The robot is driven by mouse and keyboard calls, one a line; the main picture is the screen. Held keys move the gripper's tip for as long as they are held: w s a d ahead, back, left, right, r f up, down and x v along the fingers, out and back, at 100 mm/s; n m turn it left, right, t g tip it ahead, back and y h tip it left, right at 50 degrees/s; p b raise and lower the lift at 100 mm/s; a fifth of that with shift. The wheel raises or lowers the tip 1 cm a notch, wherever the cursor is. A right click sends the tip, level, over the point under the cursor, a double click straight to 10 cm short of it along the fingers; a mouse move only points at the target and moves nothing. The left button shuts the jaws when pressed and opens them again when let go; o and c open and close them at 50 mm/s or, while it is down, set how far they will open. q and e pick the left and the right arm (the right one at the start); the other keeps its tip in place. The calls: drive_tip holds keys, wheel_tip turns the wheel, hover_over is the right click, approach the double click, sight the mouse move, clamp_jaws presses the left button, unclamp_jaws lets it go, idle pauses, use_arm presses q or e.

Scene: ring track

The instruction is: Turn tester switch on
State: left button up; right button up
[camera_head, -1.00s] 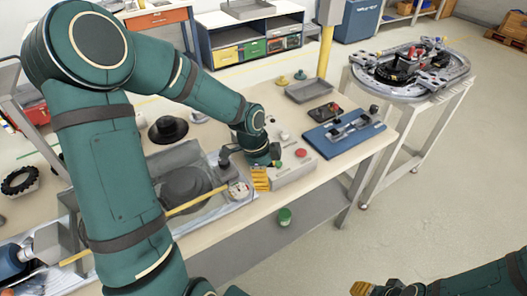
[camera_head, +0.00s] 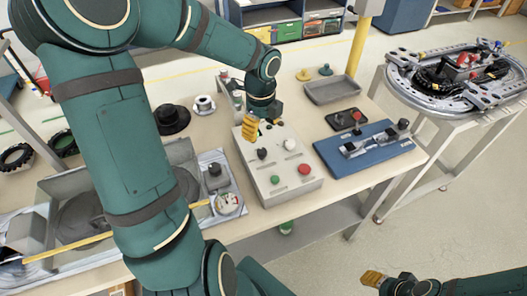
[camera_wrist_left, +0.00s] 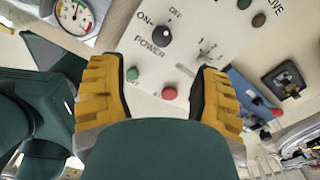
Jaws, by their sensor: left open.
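The tester is a light grey box (camera_head: 258,184) on the bench in the head view. Its top carries a black knob (camera_head: 262,154), a white knob (camera_head: 290,145), a green button (camera_head: 275,180) and a red button (camera_head: 304,169). In the left wrist view the black POWER knob (camera_wrist_left: 161,36), marked ON and OFF, lies beyond and between my open yellow fingers. My left gripper (camera_head: 251,128) hangs by the tester's far left corner; its open, empty jaws (camera_wrist_left: 158,68) face the panel. My right gripper (camera_head: 372,278) is low at the right, away from the bench; its jaw opening is unclear.
A blue fixture (camera_head: 330,152) stands right of the tester, with a grey tray (camera_head: 333,90) behind it. A round gauge (camera_head: 228,203) and a small black cylinder (camera_head: 215,176) stand to its left. A ring track (camera_head: 420,103) rests on a separate stand at the right.

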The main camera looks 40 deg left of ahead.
sight(262, 151)
use_arm(q)
wheel_tip(262, 151, down, 11)
drive_tip(key=b, duration=0.3)
drive_tip(key=shift+w+r, duration=0.1)
drive_tip(key=shift+w, duration=0.05)
clamp_jaws()
